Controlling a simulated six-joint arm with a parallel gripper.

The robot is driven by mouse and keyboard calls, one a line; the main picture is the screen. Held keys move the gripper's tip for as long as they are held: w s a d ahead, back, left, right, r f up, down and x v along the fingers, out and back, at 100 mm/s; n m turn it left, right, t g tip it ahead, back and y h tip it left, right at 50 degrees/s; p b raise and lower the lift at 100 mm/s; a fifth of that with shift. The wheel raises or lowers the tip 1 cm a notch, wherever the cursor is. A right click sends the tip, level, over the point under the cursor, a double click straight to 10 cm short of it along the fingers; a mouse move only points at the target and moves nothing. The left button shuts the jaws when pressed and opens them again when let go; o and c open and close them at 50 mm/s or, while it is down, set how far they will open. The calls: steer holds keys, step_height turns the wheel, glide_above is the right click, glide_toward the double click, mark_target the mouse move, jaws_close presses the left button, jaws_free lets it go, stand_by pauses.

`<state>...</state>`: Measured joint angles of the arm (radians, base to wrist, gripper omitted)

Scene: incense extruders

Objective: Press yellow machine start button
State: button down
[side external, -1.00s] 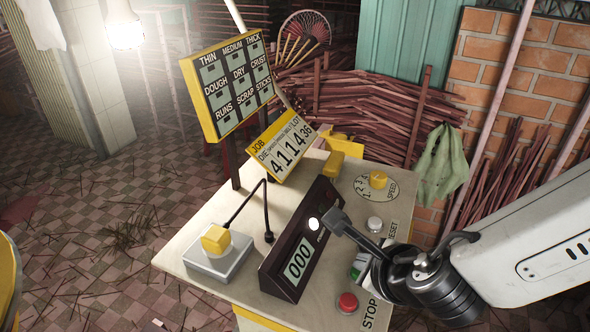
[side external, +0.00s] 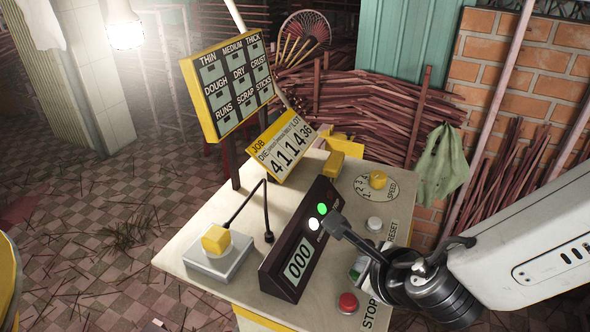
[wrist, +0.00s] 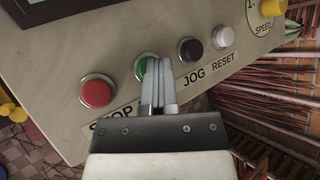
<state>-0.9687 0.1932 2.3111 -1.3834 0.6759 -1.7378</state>
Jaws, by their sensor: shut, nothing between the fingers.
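The yellow machine's control panel has a green start button (wrist: 141,68), partly hidden behind my fingers in the wrist view; part of it also shows in the side view (side external: 354,274). My gripper (wrist: 154,60) is shut with nothing in it. Its fingertips are over the right part of the green button; I cannot tell whether they touch it. The start label is mostly covered. On the dark counter box (side external: 280,277), a green lamp (side external: 322,209) and a white lamp (side external: 313,224) are lit, and the display reads 000.
A red stop button (wrist: 96,92) is left of the green button in the wrist view. A dark jog button (wrist: 190,50) and white reset button (wrist: 222,37) are to the right. A yellow speed knob (side external: 378,180) is at the panel's back.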

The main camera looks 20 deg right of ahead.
steer(key=shift+r, duration=0.95)
steer(key=shift+r, duration=0.15)
steer(key=shift+r, duration=2.35)
